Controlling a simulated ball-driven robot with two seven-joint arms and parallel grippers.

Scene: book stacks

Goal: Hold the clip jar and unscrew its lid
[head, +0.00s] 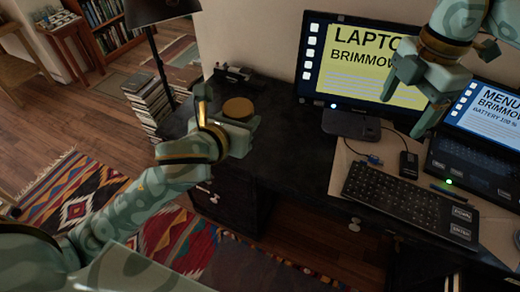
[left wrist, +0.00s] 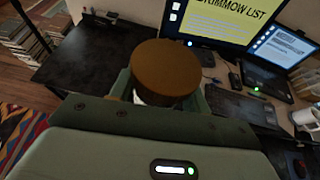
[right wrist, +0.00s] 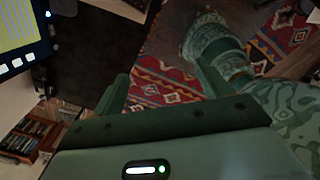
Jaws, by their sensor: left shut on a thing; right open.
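The clip jar's round brown lid (head: 238,107) shows in the head view at the near left part of the dark desk. In the left wrist view the lid (left wrist: 166,68) sits on the jar, with a sliver of pale jar body (left wrist: 150,99) below it. My left gripper (head: 238,127) is shut around the jar body under the lid. Most of the jar is hidden by the fingers and lid. My right gripper (head: 403,114) is open and empty, well to the right of the jar, in front of the monitor. Its spread fingers (right wrist: 165,88) show in the right wrist view.
The dark desk (head: 285,120) has clear room between the jar and the monitor (head: 345,55). A keyboard (head: 410,200), a mouse (head: 408,165) and a laptop (head: 475,155) stand to the right. A mug (left wrist: 307,120) is at the right in the left wrist view.

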